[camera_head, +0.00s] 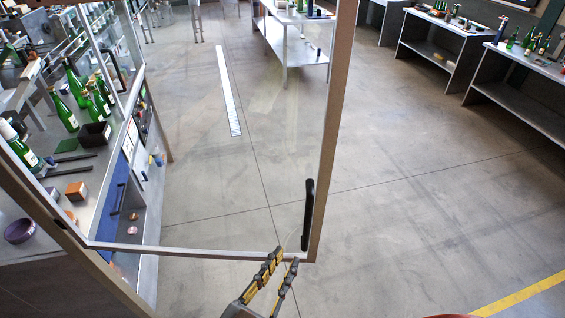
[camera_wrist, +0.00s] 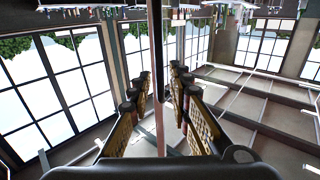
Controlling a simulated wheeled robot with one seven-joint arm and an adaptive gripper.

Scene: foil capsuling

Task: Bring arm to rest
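My gripper (camera_head: 284,258) is at the bottom centre of the head view, with its yellow and dark fingers apart and nothing seen held between them. It lies just left of the lower corner of a framed glass door (camera_head: 332,130), below the door's black handle (camera_head: 308,212). In the wrist view my gripper (camera_wrist: 160,80) shows two parted fingers pointing away from the camera. A thin upright bar (camera_wrist: 158,60) shows in the gap between them, and I cannot tell whether it touches a finger.
At left, a bench behind the glass holds green bottles (camera_head: 69,117), a purple ring-like bowl (camera_head: 19,230) and an orange-brown block (camera_head: 76,190). Tables with bottles stand at the back and right, including a shelf table (camera_head: 290,45).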

